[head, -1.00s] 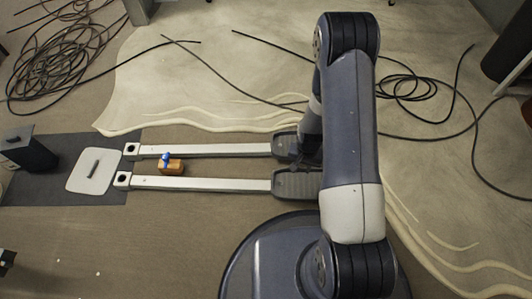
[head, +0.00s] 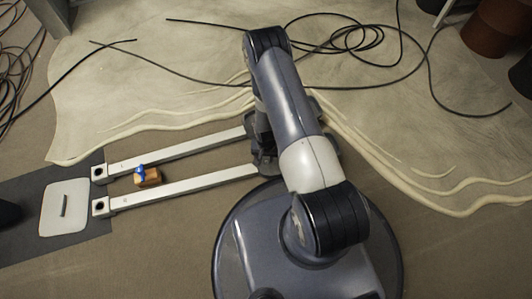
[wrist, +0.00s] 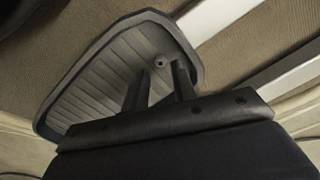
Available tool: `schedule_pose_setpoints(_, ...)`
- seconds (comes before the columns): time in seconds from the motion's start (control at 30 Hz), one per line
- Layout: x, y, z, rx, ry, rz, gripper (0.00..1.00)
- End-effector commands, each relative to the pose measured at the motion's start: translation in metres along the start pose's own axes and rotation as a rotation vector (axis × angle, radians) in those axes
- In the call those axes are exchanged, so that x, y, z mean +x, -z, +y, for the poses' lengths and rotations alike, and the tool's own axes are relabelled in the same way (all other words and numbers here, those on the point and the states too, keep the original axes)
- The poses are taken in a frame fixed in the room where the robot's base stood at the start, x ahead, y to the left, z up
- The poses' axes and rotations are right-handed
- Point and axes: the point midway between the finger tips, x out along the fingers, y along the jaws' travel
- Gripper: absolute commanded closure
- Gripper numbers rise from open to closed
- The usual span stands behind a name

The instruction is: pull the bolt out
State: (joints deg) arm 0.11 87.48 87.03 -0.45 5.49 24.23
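The bolt (wrist: 159,62) shows in the wrist view as a small round grey head on a ribbed dark foot pedal (wrist: 105,80). My gripper (wrist: 161,70) points at the pedal with its two dark fingers apart and nothing between them. The bolt head appears just past the fingertips, between their lines; I cannot tell how far beyond them it is. In the head view, a dark pedal (head: 265,167) sits at the near end of the pale rails, partly under my arm. The bolt and my fingers are hidden there.
Two pale rails (head: 185,189) run left from the pedals. An orange block (head: 148,178) with a blue item (head: 139,170) sits between them. A white plate (head: 64,207) lies on a dark mat (head: 25,205). Black cable (head: 345,35) loops across the floor behind.

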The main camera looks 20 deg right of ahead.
Motion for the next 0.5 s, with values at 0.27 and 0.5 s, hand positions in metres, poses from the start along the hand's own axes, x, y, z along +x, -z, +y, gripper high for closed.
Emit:
schedule_pose_setpoints(0.27,0.026,0.0,0.0,0.0,0.0,0.001,0.74)
schedule_pose_setpoints(0.5,0.026,0.0,0.0,0.0,0.0,0.001,0.74)
